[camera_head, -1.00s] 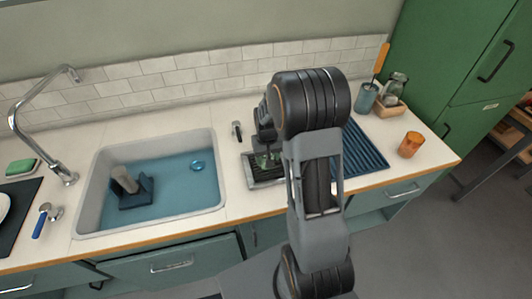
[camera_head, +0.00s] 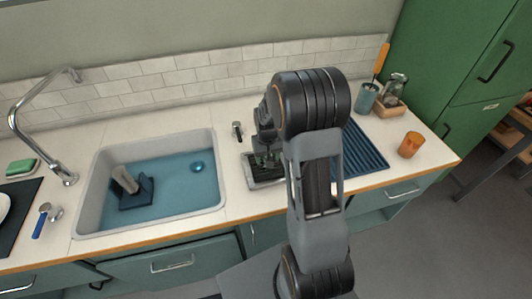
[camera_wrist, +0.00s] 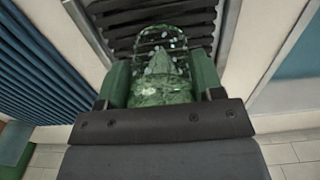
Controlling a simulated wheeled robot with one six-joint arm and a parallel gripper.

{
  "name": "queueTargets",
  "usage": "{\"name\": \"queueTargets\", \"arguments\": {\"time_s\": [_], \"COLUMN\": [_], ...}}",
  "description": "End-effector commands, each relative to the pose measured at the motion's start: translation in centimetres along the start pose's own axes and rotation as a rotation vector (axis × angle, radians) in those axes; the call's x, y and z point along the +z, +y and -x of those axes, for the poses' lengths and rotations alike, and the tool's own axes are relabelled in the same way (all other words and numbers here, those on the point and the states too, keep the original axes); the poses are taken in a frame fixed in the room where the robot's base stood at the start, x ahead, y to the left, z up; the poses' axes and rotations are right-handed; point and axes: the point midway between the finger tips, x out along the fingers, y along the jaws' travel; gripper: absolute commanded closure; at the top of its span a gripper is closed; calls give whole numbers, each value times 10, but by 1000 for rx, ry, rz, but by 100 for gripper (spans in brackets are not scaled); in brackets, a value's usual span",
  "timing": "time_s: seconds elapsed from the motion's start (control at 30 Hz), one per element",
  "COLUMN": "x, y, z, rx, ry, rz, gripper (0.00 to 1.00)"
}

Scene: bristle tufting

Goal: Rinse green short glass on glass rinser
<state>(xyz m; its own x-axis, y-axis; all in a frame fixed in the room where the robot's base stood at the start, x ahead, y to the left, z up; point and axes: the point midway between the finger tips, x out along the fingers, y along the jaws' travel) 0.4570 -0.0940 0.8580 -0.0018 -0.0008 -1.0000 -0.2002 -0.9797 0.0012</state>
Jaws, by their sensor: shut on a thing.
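The green short glass (camera_wrist: 163,62) is between the fingers of my gripper (camera_wrist: 165,82) in the wrist view, with its rim pointing away from the wrist and pale droplets or specks on it. My gripper is shut on it. In the head view the gripper (camera_head: 266,157) and a bit of green glass show over the glass rinser (camera_head: 262,182), a metal tray with a dark slatted grate. The slats (camera_wrist: 120,22) lie beyond the glass in the wrist view. My arm hides much of the rinser's right side. I cannot tell whether the glass touches the grate.
The sink (camera_head: 210,208) with a blue basin is to the left. A blue ribbed mat (camera_head: 362,152) is to the right, with an orange glass (camera_head: 411,145) beyond it. A teal cup (camera_head: 367,98) with a brush and a wooden caddy (camera_head: 392,108) stand at the back right.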

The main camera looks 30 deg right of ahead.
Motion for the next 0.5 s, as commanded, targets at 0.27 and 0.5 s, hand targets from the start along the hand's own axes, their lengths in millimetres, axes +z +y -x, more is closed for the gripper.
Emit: {"name": "queueTargets", "arguments": {"time_s": [0.27, 0.5], "x": [1, 0], "y": [0, 0], "z": [7, 27], "rx": [0, 0], "ry": [-3, -2], "rz": [0, 0], "gripper": [80, 80]}}
